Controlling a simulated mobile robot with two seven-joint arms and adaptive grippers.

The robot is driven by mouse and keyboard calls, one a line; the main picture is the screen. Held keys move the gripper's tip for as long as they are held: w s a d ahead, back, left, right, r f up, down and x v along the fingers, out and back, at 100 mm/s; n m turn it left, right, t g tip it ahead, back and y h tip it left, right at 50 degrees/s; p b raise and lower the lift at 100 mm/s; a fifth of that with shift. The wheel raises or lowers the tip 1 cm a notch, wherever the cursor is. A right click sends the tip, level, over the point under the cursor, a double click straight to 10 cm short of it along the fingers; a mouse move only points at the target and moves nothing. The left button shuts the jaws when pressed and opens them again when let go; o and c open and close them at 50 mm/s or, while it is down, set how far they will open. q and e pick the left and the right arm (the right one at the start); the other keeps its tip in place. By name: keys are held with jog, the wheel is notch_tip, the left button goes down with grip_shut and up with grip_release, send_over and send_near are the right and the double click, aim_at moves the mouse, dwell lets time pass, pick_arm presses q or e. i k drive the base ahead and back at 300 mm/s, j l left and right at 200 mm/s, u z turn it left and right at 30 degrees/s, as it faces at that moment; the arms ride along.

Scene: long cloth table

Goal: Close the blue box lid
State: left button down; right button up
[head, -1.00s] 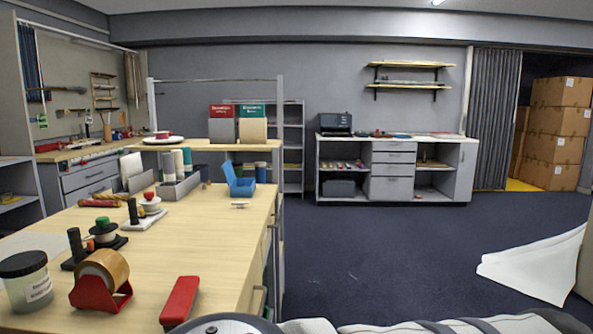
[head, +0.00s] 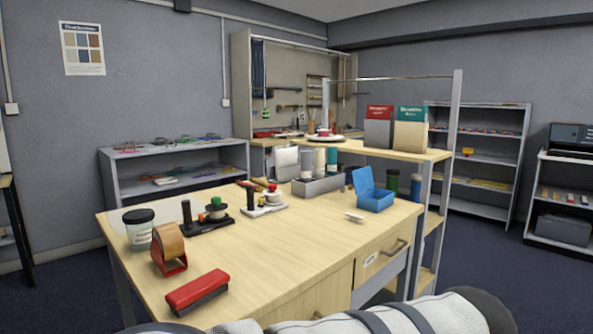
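The blue box (head: 373,198) sits near the right edge of the wooden workbench in the head view. Its lid (head: 363,180) stands open, raised at the left and back side. One of my arm links shows along the bottom edge of the view. No gripper fingers are in view, and nothing touches the box.
The workbench (head: 280,243) carries a red brush (head: 197,291), a tape dispenser (head: 169,249), a labelled jar (head: 139,229), stamps (head: 206,217) and a grey tray of rolls (head: 318,183). A small pale handle-like piece (head: 354,217) lies before the box. The bench's front middle is clear.

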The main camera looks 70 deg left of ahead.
aim_at(362, 180)
jog(key=i+u, duration=0.65)
jog(key=u, duration=0.15)
jog(key=i+l+u, duration=0.2)
jog(key=i+u, duration=0.25)
jog(key=i+l+u, duration=0.15)
jog(key=u, duration=0.25)
jog(key=l, duration=0.1)
